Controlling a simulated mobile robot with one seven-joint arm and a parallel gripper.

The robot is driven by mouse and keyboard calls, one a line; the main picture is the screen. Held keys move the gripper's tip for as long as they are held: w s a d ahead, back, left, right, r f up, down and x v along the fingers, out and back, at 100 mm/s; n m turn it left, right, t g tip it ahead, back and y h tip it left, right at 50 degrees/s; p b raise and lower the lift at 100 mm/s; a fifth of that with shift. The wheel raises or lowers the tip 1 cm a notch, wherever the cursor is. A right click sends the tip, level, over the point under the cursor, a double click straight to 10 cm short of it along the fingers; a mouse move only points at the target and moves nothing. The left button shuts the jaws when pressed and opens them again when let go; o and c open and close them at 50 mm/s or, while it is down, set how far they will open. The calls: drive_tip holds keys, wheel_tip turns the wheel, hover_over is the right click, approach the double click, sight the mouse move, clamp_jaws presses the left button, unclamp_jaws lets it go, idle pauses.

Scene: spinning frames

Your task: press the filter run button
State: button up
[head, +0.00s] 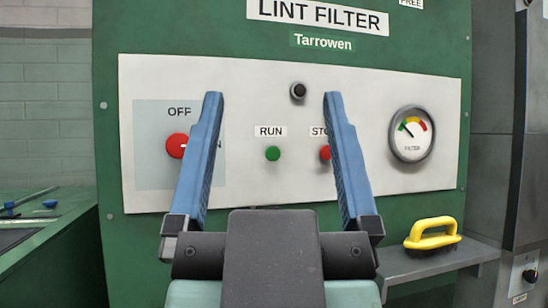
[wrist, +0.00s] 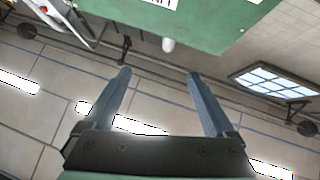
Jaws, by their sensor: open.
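The green run button (head: 272,153) sits on the white panel (head: 430,88) under a "RUN" label (head: 270,131). A red stop button (head: 325,153) is to its right, partly hidden by a blue finger. My gripper (head: 271,98) is open and empty in front of the panel, its fingers pointing up on either side of the run button in the head view. I cannot tell the gap between the fingers and the panel. In the wrist view my open gripper (wrist: 158,72) shows no button between its fingers.
A red OFF switch (head: 177,146) is at the left of the panel. A black knob (head: 298,91) is above the buttons, and a filter gauge (head: 411,134) is at right. A yellow-handled brush (head: 432,238) lies on a grey shelf (head: 462,257) at lower right.

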idle(0.3)
clamp_jaws()
idle(0.4)
idle(1.2)
